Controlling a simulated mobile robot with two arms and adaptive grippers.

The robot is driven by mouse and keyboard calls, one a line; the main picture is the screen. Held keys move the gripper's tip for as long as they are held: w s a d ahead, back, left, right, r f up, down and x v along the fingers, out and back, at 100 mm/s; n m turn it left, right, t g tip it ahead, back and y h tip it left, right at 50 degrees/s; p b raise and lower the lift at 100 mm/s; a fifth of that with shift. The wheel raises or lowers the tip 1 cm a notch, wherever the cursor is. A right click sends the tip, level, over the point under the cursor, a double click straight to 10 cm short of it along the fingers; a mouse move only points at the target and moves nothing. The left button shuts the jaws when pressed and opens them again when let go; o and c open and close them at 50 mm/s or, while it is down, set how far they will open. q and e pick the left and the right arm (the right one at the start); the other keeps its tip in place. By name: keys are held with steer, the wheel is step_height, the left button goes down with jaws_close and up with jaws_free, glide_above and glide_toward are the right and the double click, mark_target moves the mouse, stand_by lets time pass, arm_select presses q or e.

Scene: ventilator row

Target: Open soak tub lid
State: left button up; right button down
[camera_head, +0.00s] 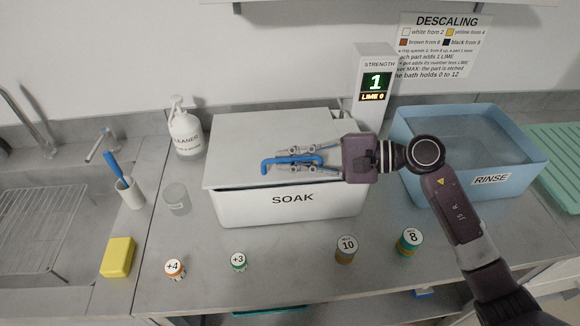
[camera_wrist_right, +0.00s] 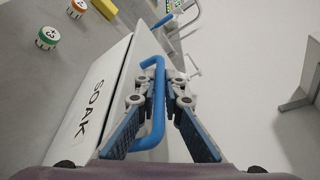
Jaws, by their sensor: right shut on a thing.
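The soak tub (camera_head: 280,208) is a white box with "SOAK" on its front, in the middle of the counter. Its pale lid (camera_head: 240,150) lies over the top, with a dark gap showing along the front left edge. The lid carries a blue bar handle (camera_head: 268,166). My right gripper (camera_head: 300,160) reaches in from the right and is shut on the handle. In the right wrist view the blue handle (camera_wrist_right: 156,130) runs between the fingers of the gripper (camera_wrist_right: 160,92). My left gripper is not in view.
A blue rinse tub (camera_head: 480,190) stands right, the strength display (camera_head: 374,85) behind. A cleaner bottle (camera_head: 184,130), a glass (camera_head: 176,200) and a brush cup (camera_head: 130,192) stand left. A yellow sponge (camera_head: 118,257) and several numbered pots, including one marked 10 (camera_head: 346,250), sit in front.

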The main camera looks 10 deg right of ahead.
steer(key=w+r+m+g, duration=0.1)
steer(key=w+r+m, duration=0.1)
steer(key=r, duration=0.4)
steer(key=w+r+m+g+p, duration=0.1)
steer(key=w+r+m, duration=0.1)
steer(key=w+r, duration=0.2)
steer(key=shift+w+r+g+h, duration=0.3)
steer(key=shift+r+h, duration=0.1)
steer(key=shift+r, duration=0.8)
steer(key=c, duration=2.3)
jaws_free()
steer(key=shift+d, duration=0.1)
steer(key=v, duration=1.2)
steer(key=shift+f, duration=0.1)
